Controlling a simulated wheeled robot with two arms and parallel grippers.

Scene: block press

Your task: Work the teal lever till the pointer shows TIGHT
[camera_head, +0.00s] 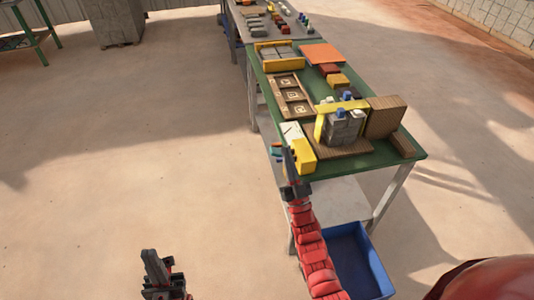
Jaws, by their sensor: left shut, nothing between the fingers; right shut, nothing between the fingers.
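The block press stands at the near end of the green table (395,158), with a yellow frame (319,127) around grey blocks (341,128). A small teal part (276,150), seemingly the lever, shows at the table's left edge beside a yellow box (304,156). A white plate (291,131) lies behind that box; I cannot make out a pointer or any lettering on it. My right gripper (288,157) is shut and empty, right beside the teal part and partly in front of it; I cannot tell whether they touch. My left gripper (151,258) is shut and empty, low over open floor.
A wooden tray (290,94) with marked compartments lies behind the press. Further back are a yellow rack (279,44) and an orange board (321,54). A brown board (385,117) stands right of the press. A blue bin (357,262) is below the table's front.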

